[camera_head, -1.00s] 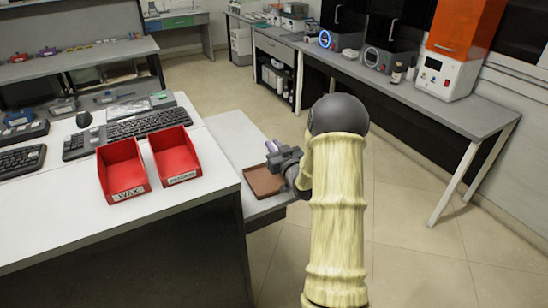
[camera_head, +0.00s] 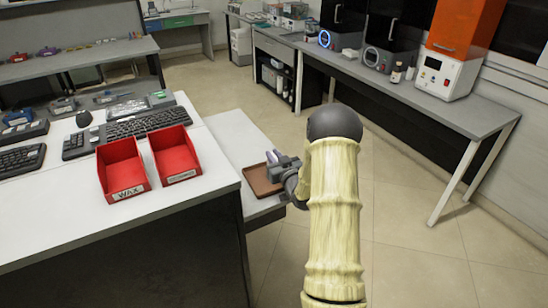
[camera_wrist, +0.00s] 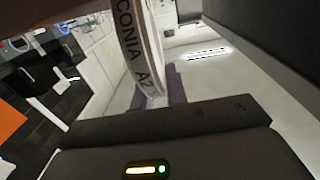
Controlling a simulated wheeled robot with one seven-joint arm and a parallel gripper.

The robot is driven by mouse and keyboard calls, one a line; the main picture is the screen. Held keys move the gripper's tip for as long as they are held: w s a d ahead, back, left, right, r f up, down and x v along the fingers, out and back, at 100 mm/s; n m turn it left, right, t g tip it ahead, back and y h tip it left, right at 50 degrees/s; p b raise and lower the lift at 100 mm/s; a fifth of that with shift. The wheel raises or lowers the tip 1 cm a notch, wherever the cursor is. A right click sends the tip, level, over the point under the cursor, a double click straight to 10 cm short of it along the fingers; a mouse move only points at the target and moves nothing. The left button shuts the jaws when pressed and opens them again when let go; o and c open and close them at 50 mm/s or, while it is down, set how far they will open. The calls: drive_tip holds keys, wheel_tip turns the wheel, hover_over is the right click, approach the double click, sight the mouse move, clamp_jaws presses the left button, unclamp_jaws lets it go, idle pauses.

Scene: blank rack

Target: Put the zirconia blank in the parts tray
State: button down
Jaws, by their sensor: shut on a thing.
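A white zirconia blank (camera_wrist: 140,45) shows edge-on in the wrist view, with "CONIA A2" printed on its rim. My gripper (camera_head: 272,157) is shut on it, and a purple finger pad (camera_wrist: 177,85) shows beside the blank in the wrist view. In the head view the gripper is over the far part of a shallow brown tray (camera_head: 262,184), which looks like the parts tray. The tray lies on a low white surface right of the desk and looks empty where it shows. My arm and gripper hide part of it. The gap between blank and tray cannot be judged.
Two red bins, one labelled WAX (camera_head: 122,172) and one with an unreadable label (camera_head: 176,155), stand on the higher white desk (camera_head: 60,225) to the left. Keyboards lie behind them. A grey bench (camera_head: 440,100) with machines runs along the right; the floor between is clear.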

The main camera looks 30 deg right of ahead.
drive_tip(key=shift+f, duration=0.35)
drive_tip(key=shift+s+a+f+b, duration=0.1)
drive_tip(key=shift+s+f+b, duration=0.15)
drive_tip(key=shift+b, duration=0.1)
drive_tip(key=c, duration=1.4)
unclamp_jaws()
drive_tip(key=shift+f, duration=0.15)
drive_tip(key=shift+w+r+p, duration=0.1)
drive_tip(key=shift+r+p, duration=0.45)
drive_tip(key=shift+p, duration=0.1)
drive_tip(key=s+b, duration=0.2)
drive_tip(key=s, duration=0.9)
drive_tip(key=shift+s+r, duration=0.3)
drive_tip(key=shift+s, duration=0.05)
drive_tip(key=shift+w+a, duration=0.1)
